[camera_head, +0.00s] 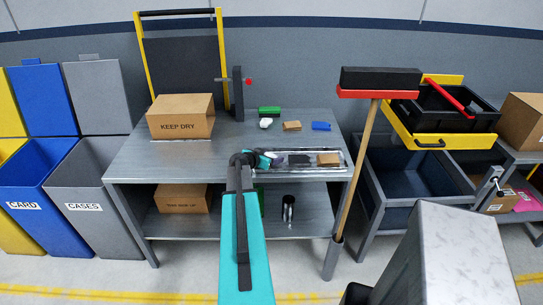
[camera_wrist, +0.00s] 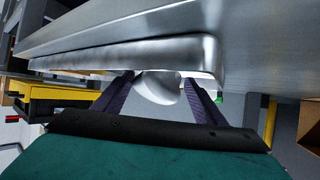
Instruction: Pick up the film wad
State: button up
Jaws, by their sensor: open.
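A pale, rounded wad, likely the film wad (camera_wrist: 157,88), shows between my gripper's fingers in the wrist view, partly cut off by a metal edge. In the head view a whitish thing (camera_head: 278,162) lies at the left end of the metal tray (camera_head: 343,168), beside my gripper (camera_head: 268,158). A second small white lump (camera_head: 266,123) lies behind the tray on the table. My gripper also shows in the wrist view (camera_wrist: 160,82), with its two dark fingers apart on either side of the pale wad. I cannot tell whether they touch it.
The tray also holds a dark piece (camera_head: 299,159) and a tan block (camera_head: 328,159). Behind lie a green block (camera_head: 269,110), a brown block (camera_head: 292,126) and a blue piece (camera_head: 321,126). A KEEP DRY carton (camera_head: 181,116) stands left; a broom (camera_head: 362,150) stands at the right.

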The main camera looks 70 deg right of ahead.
dwell(0.4)
jog(key=c, duration=1.1)
jog(key=shift+r, duration=0.2)
jog(key=shift+r+b, duration=0.85)
jog(key=shift+r, duration=0.25)
jog(key=w+a+r+b, duration=0.1)
jog(key=w+a+b, duration=0.1)
jog(key=a, duration=0.5)
jog(key=w+a+r+b, duration=0.1)
jog(key=a+b, duration=0.3)
jog(key=a, duration=0.4)
jog(key=shift+w+a+r, duration=0.15)
jog(key=shift+w+r, duration=0.1)
jog(key=shift+w, duration=0.6)
